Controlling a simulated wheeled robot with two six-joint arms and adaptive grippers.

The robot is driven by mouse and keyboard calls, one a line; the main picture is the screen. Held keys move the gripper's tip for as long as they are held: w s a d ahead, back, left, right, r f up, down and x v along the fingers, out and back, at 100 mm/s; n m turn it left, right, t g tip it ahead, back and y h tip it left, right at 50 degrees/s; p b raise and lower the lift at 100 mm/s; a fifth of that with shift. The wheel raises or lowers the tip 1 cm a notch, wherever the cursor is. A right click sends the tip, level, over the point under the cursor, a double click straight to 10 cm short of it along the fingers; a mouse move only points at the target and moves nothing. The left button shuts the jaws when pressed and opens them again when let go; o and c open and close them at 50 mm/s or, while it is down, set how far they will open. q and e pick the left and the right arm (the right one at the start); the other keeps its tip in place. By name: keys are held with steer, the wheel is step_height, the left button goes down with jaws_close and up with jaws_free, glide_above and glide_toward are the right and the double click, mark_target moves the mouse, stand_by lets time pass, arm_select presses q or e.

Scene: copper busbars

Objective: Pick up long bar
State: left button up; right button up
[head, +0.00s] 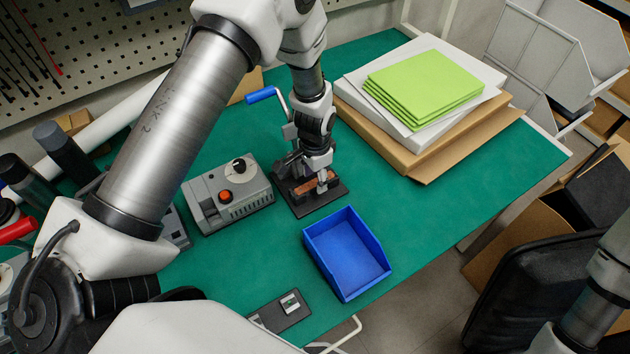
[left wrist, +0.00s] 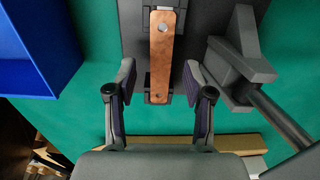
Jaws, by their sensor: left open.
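The long copper bar (left wrist: 161,60) lies on a dark fixture in the left wrist view, with a round bolt-like spot near its far end and a small hole near its near end. In the head view a part of the copper bar (head: 309,187) shows on the fixture's black base (head: 318,204), partly hidden by my gripper. My left gripper (head: 322,186) points down over the fixture. In the left wrist view its fingers (left wrist: 160,85) are open, one on each side of the bar's near end and apart from it. My right gripper is out of view.
A blue bin (head: 346,290) stands in front of the fixture. A grey control box (head: 228,194) with an orange button sits to its left. A blue-handled crank (head: 262,95) rises behind. Green sheets (head: 425,85) lie on stacked boards at the back right. Green mat is free at right.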

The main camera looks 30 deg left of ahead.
arm_select(q)
steer(key=shift+f, duration=0.3)
jaws_close()
stand_by(0.3)
